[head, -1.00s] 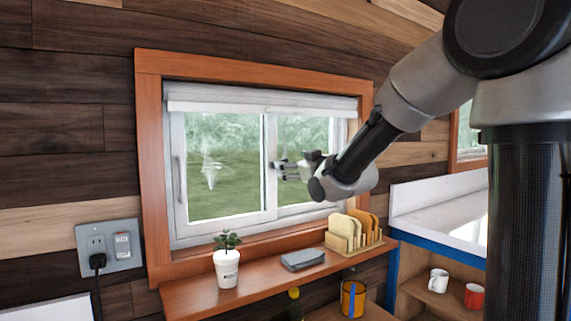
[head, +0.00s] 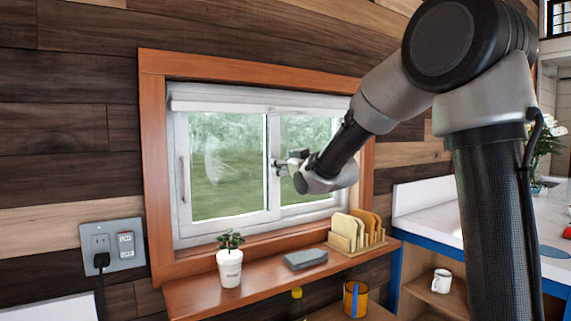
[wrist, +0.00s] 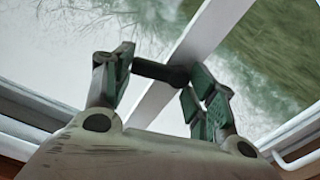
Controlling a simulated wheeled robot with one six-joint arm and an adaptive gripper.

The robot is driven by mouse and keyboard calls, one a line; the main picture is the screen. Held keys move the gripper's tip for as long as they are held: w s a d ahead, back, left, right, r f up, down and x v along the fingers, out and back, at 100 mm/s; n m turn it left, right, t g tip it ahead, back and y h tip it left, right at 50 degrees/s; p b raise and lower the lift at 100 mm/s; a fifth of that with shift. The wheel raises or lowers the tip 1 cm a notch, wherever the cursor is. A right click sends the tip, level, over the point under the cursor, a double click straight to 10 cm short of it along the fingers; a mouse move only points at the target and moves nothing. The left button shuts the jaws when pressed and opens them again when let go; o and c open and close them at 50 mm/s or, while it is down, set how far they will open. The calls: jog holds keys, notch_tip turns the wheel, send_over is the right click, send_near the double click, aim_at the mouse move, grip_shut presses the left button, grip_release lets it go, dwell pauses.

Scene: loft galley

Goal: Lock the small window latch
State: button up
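The sliding window (head: 225,165) has a white frame in an orange-brown wooden surround, with a white upright bar between its two panes. A short dark bar, which looks like the latch (wrist: 160,72), shows in the wrist view in front of that upright. My gripper (head: 282,164) is at the upright, about mid-height of the window. In the wrist view its two fingers (wrist: 162,75) stand apart, one at each end of the dark bar. I cannot tell whether they touch it. In the head view the latch is too small or hidden to make out.
A wooden shelf (head: 205,298) below the window holds a potted plant (head: 230,266), a grey block (head: 305,259) and a rack (head: 358,240) with upright boards. An outlet plate (head: 112,247) is on the left wall. A white counter (head: 430,207) stands at the right.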

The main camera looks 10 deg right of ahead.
jog(key=shift+d+f+m, duration=0.1)
jog(key=shift+f+m, duration=0.05)
jog(key=shift+m, duration=0.65)
jog(key=shift+d+f+m, duration=0.1)
jog(key=shift+m, duration=0.7)
jog(key=o, duration=0.9)
jog(key=shift+o, duration=0.2)
jog(key=v, duration=1.2)
